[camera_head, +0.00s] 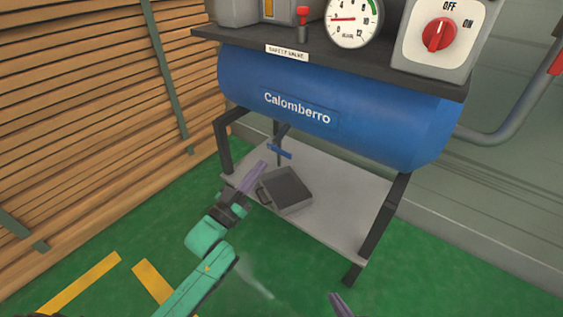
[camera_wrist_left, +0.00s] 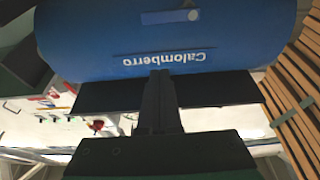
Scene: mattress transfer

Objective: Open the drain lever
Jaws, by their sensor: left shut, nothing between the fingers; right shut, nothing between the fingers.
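The blue drain lever (camera_head: 279,151) hangs on a short dark pipe under the blue Calomberro tank (camera_head: 310,105). My left gripper (camera_head: 262,165), with purple fingers, is shut and empty. Its tips are just below and left of the lever in the head view; a gap shows, but I cannot tell the depth. In the left wrist view the dark shut fingers (camera_wrist_left: 160,78) point toward the tank, which appears upside down, and the lever does not show. Only a purple tip of my right gripper (camera_head: 339,301) shows at the bottom edge, shut and away from the lever.
A grey square pan (camera_head: 287,188) sits on the pale lower shelf (camera_head: 335,218) beneath the lever. Dark legs (camera_head: 378,230) frame the stand. Above are a gauge (camera_head: 354,20), a red switch (camera_head: 439,35) and a red safety valve (camera_head: 303,15). Green floor lies in front.

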